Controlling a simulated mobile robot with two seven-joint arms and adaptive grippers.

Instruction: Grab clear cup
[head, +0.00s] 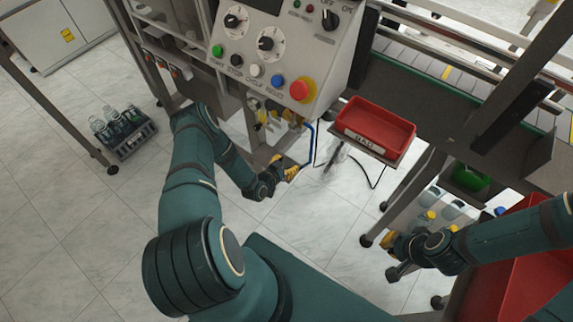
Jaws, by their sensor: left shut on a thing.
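My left gripper (293,171), with yellow fingers, is below the control box, at the lower end of a thin curved blue rod (308,142). It appears shut on that rod, but the contact is small. No clear cup can be made out for certain. A faint see-through shape (336,157) shows under the red tray, too blurred to name. Clear containers (453,210) show at the lower right, near yellow lids. My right gripper (389,243), also yellow-fingered, is left of and below them; its finger gap is not clear.
A red tray (375,129) sticks out beside the control box (285,45) with its red button. A crate (135,141) of clear bottles stands on the floor at left. A larger red bin (487,288) is under my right arm. Table legs and a black cable crowd the middle.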

